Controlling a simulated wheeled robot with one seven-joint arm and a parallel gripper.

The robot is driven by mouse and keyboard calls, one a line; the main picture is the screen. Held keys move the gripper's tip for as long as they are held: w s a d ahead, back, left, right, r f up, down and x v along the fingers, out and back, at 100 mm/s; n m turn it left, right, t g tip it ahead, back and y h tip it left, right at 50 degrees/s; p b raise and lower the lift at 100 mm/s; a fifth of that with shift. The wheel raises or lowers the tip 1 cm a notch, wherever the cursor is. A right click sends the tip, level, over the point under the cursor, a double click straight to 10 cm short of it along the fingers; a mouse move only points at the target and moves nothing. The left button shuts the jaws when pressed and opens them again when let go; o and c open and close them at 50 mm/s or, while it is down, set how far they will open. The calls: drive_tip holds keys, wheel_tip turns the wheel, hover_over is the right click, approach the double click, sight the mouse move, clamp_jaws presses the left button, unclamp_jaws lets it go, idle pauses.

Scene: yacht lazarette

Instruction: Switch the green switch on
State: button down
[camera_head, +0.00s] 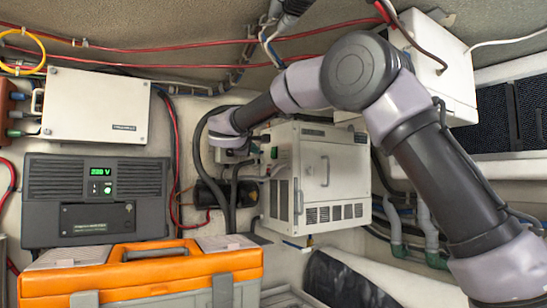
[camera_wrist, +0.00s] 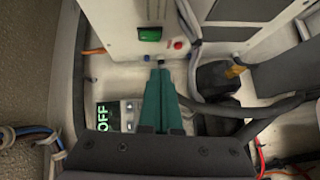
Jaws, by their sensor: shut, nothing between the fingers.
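A small display (camera_wrist: 103,117) reading OFF in green shows left of the fingers. In the head view my fingers are mostly hidden around the wrist.
A red button (camera_wrist: 179,44) is right of the switch. Dark and grey cables (camera_wrist: 205,105) run close right of my fingers. A black unit (camera_head: 96,200) shows a green 220 V reading. An orange toolbox (camera_head: 140,280) stands in front. A white box (camera_head: 97,105) hangs on the wall.

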drive_tip(key=shift+a+r+n+t, duration=0.15)
drive_tip(key=shift+a+n+t, duration=0.15)
drive_tip(key=shift+a, duration=0.4)
approach(273, 153)
drive_tip(key=w+a+f, duration=0.1)
drive_tip(key=w+a, duration=0.2)
drive_tip(key=w, duration=0.1)
drive_tip(key=shift+w+d+f, duration=0.2)
drive_tip(key=shift+w+d, duration=0.5)
drive_tip(key=shift+d, duration=0.1)
drive_tip(key=shift+w+d+f, duration=0.15)
drive_tip(key=shift+w+d, duration=0.55)
drive_tip(key=shift+d, duration=0.15)
